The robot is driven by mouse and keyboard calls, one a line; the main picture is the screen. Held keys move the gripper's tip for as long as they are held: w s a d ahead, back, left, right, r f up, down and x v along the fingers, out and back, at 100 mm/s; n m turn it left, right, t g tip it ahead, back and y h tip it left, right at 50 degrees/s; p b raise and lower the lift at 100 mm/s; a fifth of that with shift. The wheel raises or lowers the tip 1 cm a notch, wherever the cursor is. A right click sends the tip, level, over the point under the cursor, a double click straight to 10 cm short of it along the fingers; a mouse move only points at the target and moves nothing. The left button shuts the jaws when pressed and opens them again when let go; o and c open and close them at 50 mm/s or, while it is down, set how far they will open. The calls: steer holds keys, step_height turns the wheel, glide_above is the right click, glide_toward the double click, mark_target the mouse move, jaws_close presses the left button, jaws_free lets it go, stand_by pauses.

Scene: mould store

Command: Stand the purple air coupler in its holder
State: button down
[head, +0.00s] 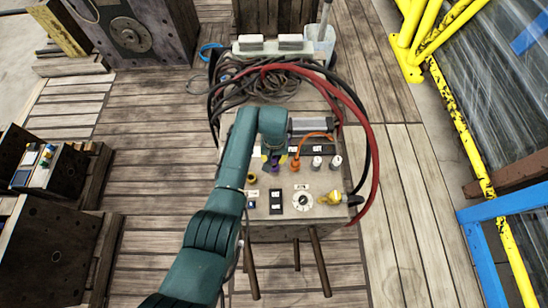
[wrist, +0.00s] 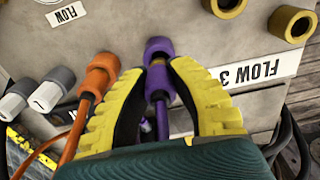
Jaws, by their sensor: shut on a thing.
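The purple air coupler (wrist: 158,84) is between the yellow fingertips of my gripper (wrist: 157,78) in the wrist view, with its round end pointing away from the palm and a purple hose running back beneath the gripper. My gripper is shut on it. In the head view a small purple patch of the coupler (head: 273,161) shows at the end of my arm, over the panel. Whether the coupler touches the panel cannot be told. Two open brass-coloured rings, one (wrist: 292,23) beside the FLOW 3 label, stand on the panel; which one is the holder is not clear.
An orange coupler with its hose (wrist: 102,75) stands close to the left finger, with grey-and-white couplers (wrist: 48,90) beyond it. The panel (head: 275,217) also carries switches, a dial (head: 302,199) and a yellow fitting (head: 331,198). Red and black hoses (head: 352,110) loop around the right side.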

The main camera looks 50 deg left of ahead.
steer(key=shift+f, duration=0.15)
steer(key=shift+f+b, duration=0.35)
steer(key=shift+f, duration=0.25)
stand_by(0.4)
steer(key=shift+f+b, duration=0.3)
steer(key=shift+b, duration=0.15)
steer(key=c, duration=0.5)
jaws_free()
steer(key=shift+r, duration=0.1)
